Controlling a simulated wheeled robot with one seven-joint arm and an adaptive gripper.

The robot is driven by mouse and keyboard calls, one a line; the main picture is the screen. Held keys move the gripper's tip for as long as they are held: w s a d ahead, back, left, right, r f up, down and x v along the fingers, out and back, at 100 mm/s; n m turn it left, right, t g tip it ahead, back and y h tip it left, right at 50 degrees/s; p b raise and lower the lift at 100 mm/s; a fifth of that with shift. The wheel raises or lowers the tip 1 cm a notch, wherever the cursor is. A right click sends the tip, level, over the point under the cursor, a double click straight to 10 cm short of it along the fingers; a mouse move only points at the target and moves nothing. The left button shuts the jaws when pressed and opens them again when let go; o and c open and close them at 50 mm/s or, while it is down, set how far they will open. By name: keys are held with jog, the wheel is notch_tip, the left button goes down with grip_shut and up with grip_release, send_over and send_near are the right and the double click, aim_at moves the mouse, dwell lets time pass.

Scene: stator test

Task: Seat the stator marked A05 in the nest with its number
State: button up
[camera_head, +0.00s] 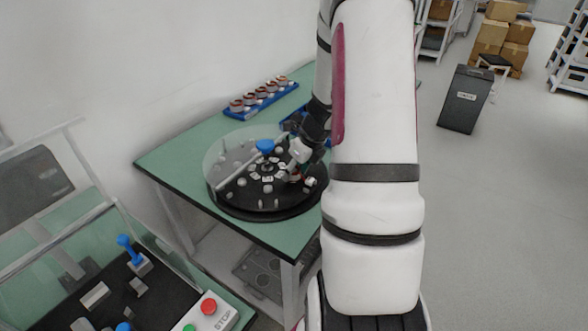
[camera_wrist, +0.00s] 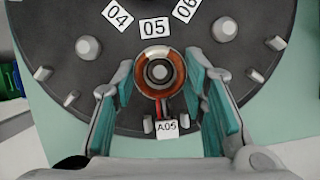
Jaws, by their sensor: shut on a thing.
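The stator marked A05 (camera_wrist: 177,78) is a copper-coloured ring with red and black leads and a white A05 tag (camera_wrist: 167,130). In the wrist view it lies directly in front of the 05 card (camera_wrist: 155,28) on the black round table (camera_wrist: 112,72). A grey round post shows in the ring's middle; I cannot tell whether the ring is fully down on it. My gripper (camera_wrist: 160,82) is shut on the stator, one teal-padded finger on each side. In the head view my gripper (camera_head: 303,158) is low over the round table's right side, and the stator is mostly hidden.
Cards 04 (camera_wrist: 117,14) and 06 (camera_wrist: 187,9) flank the 05 card, with grey posts nearby. A clear disc (camera_head: 222,160) with a blue knob (camera_head: 265,146) covers part of the round table. A blue rack (camera_head: 262,103) with several stators stands behind on the green table (camera_head: 165,154).

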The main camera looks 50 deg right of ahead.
jog(key=shift+f+b, duration=0.35)
jog(key=shift+b, duration=0.05)
dwell(0.4)
jog(key=o, duration=1.3)
jog(key=v, duration=1.2)
